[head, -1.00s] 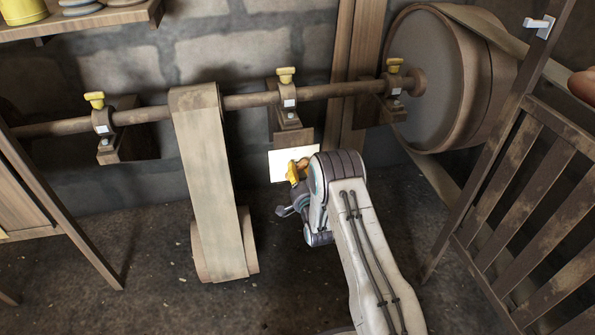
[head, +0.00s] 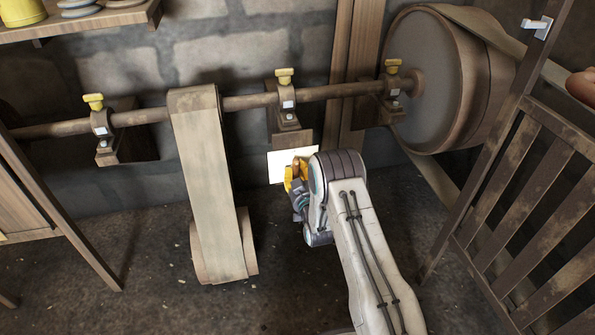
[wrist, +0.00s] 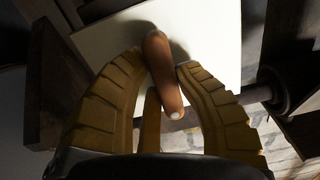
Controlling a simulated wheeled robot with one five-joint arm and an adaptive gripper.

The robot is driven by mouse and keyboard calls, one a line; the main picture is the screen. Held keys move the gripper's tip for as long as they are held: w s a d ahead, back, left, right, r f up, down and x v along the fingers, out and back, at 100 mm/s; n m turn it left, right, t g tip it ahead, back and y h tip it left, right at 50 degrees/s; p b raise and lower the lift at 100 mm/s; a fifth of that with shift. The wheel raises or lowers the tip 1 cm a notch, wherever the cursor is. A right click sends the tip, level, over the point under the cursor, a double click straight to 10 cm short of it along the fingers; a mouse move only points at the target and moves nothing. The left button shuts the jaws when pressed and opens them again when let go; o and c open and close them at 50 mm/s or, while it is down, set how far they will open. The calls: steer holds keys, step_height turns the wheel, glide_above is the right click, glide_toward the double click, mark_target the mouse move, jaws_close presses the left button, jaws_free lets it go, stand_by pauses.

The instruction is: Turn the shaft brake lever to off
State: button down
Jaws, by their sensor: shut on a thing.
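The shaft brake lever has a rounded brown-orange handle (wrist: 162,72) with a pale tip, set in front of a white plate (wrist: 215,35). In the wrist view it lies between the yellow ridged fingers of my gripper (wrist: 163,66), which are shut on it, slightly tilted. In the head view my gripper (head: 296,176) is in front of the white plate (head: 284,166), below the shaft (head: 245,101). My gripper and wrist hide the lever there. No on or off marking is readable.
A wide belt (head: 210,185) runs down from the shaft left of my arm. A large drum (head: 440,80) stands at upper right. A slatted wooden gate (head: 530,200) is at right. Bearings with yellow caps hold the shaft. The floor between belt and arm is clear.

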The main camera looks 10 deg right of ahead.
steer(key=shift+a+r+n, duration=0.15)
steer(key=shift+a+n, duration=0.05)
steer(key=shift+n, duration=0.3)
steer(key=c, duration=0.9)
jaws_free()
steer(key=shift+d, duration=0.1)
steer(key=shift+s+f, duration=0.2)
steer(key=shift+s, duration=0.45)
steer(key=s, duration=1)
steer(key=shift+s+r, duration=0.1)
steer(key=shift+s, duration=0.2)
